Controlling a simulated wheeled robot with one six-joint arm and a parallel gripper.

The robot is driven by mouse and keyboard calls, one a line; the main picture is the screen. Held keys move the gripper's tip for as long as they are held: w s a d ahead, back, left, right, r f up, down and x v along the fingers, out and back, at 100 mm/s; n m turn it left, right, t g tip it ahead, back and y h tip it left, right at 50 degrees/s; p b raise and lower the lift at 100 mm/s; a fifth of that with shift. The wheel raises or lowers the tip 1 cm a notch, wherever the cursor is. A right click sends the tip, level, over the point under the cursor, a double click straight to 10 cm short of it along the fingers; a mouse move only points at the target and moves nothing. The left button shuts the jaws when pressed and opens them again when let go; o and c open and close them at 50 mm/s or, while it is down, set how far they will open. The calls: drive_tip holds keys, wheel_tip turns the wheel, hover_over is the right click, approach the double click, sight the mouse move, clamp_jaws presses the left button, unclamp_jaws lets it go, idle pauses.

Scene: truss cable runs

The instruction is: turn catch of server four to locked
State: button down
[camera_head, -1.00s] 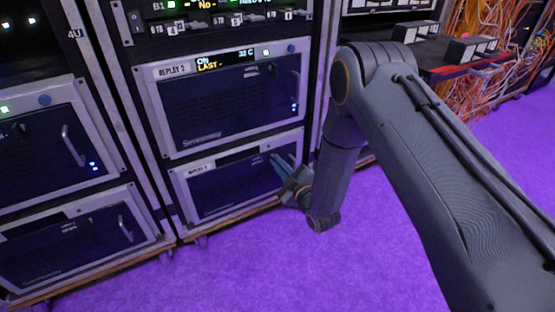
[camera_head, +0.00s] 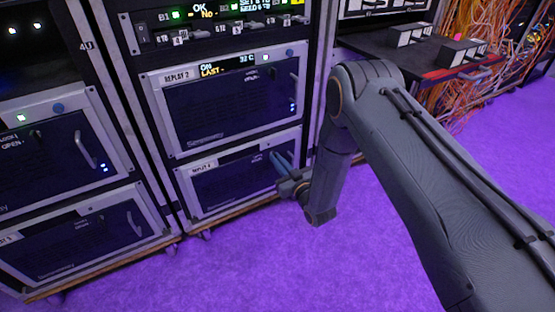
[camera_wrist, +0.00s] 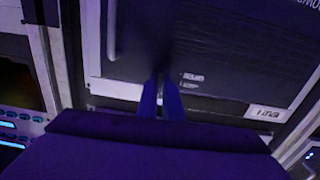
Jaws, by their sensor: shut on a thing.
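The lower server (camera_head: 235,190) in the middle rack has a dark front and a pale frame, with a small white label (camera_head: 203,165) too blurred to read surely. My gripper (camera_head: 275,158) reaches its upper right part from the right. In the wrist view, my gripper (camera_wrist: 163,82) has its two blue fingers close together, pointing at the dark server front (camera_wrist: 215,50). They are shut on the catch, a dark blurred shape (camera_wrist: 165,50) at the fingertips. Its turn angle cannot be made out. The server's label (camera_wrist: 265,113) shows at the lower right there.
A server labelled Replay 2 (camera_head: 225,110) sits directly above, with a handle at its right. Two more servers stand in the left rack (camera_head: 65,230). A dark shelf (camera_head: 440,60) with small boxes and orange cables is at the right. The purple floor (camera_head: 240,265) is clear.

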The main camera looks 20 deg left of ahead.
drive_tip(key=shift+m, duration=0.3)
idle(0.4)
drive_tip(key=c, duration=1.9)
unclamp_jaws()
drive_tip(key=p+v, duration=0.2)
drive_tip(key=v, duration=0.6)
drive_tip(key=shift+a, duration=0.1)
